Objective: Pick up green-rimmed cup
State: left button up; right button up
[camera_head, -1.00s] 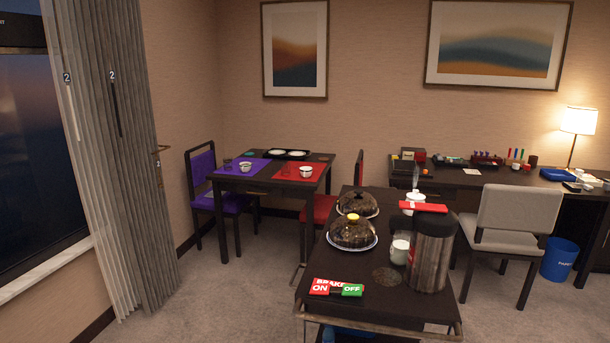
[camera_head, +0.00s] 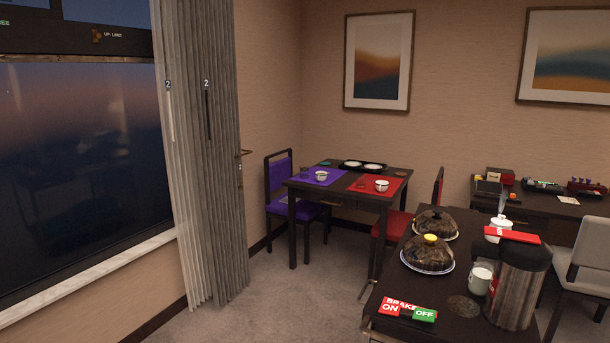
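I cannot make out a green rim on any cup from here. A small white cup (camera_head: 321,175) stands on the purple mat (camera_head: 335,180) of the small dark table (camera_head: 340,191). Another small white cup (camera_head: 382,186) stands on the red mat (camera_head: 396,190) of the same table. A white mug (camera_head: 481,278) stands on the dark cart in the right foreground, beside a large metal urn (camera_head: 517,290). Neither of my grippers shows in the head view.
The dark cart (camera_head: 455,324) carries two domed dishes (camera_head: 428,254) and a brake sign (camera_head: 408,309). A purple chair (camera_head: 282,175) and a red chair (camera_head: 395,225) flank the table. Carpet (camera_head: 300,300) lies clear left of the cart. Curtains (camera_head: 215,150) hang at the left.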

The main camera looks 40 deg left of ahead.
aim_at(322, 177)
jog(key=i+j, duration=0.45)
jog(key=j, duration=0.3)
jog(key=i+j+u, duration=0.1)
jog(key=i+j, duration=0.35)
jog(key=j, duration=0.25)
jog(key=i+j, duration=0.45)
jog(key=j, duration=0.25)
jog(key=i+j+u, duration=0.1)
jog(key=i+j, duration=0.35)
jog(key=j, duration=0.25)
jog(key=i+j, duration=0.5)
jog(key=j, duration=0.15)
jog(key=i+j+u, duration=0.1)
jog(key=i+j, duration=0.4)
jog(key=j, duration=0.15)
